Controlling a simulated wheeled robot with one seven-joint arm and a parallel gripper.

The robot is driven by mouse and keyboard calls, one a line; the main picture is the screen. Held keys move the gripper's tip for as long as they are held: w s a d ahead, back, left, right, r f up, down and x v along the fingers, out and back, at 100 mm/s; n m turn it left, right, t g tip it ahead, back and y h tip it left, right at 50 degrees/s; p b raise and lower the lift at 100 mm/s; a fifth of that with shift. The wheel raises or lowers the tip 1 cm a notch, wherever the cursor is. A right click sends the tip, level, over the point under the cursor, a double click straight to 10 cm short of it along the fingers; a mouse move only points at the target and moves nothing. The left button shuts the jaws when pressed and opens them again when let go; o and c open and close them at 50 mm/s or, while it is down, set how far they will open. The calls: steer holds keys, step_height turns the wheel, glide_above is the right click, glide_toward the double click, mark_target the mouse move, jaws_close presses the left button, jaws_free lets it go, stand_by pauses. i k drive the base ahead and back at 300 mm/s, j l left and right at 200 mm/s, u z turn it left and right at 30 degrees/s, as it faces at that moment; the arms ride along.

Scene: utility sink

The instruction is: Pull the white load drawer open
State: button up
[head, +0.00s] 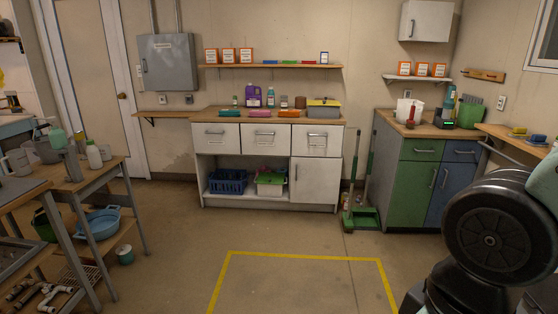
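A white cabinet (313,200) stands against the back wall. Under its wooden top it has three white drawers side by side: a left one (215,144), a middle one (265,146) and a right one (316,149). Each has a metal bar handle and looks shut. No readable label shows which of them is the load drawer. My gripper is not in view.
Clear floor with a yellow taped outline (300,256) lies before the cabinet. A green broom and dustpan (361,215) stand at its right, beside a green and blue cabinet (413,190). A cluttered workbench (85,178) stands at left. Bottles and boxes cover the white cabinet's top.

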mark_target(208, 137)
steer(key=i+u, duration=0.15)
steer(key=i, duration=0.5)
steer(key=i+l+u, duration=0.1)
steer(key=i, duration=0.6)
steer(key=i+l+u, duration=0.15)
steer(key=i, duration=0.5)
steer(key=i+l+u, duration=0.1)
steer(key=i+u, duration=0.4)
steer(key=i, duration=1.65)
steer(key=i+z, duration=0.25)
steer(key=i, duration=0.65)
